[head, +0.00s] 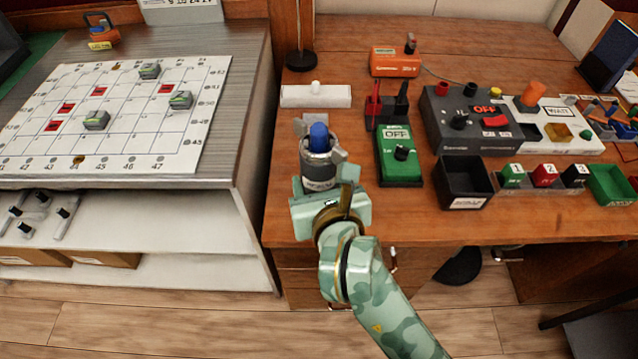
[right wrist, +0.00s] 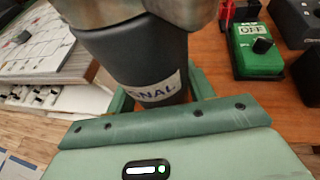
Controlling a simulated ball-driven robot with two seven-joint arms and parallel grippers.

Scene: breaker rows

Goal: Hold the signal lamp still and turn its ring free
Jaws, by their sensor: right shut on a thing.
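The signal lamp (head: 319,172) stands at the desk's front left edge. It has a blue dome (head: 319,137), a dark body with a white label, and a metallic ring (head: 318,156) with wing-like lugs around its upper part. In the right wrist view the dark lamp body (right wrist: 135,62) fills the middle, its label partly readable as "NAL", with the metal ring (right wrist: 140,12) above it. My right gripper (head: 326,184) is shut on the lamp's lower body, below the ring; its green jaws (right wrist: 160,98) show on both sides of the body. My left gripper is not in view.
A green box marked OFF (head: 400,158) stands just right of the lamp. A white block (head: 316,96) lies behind it. A black tray (head: 466,186) and a dark control panel (head: 465,118) are farther right.

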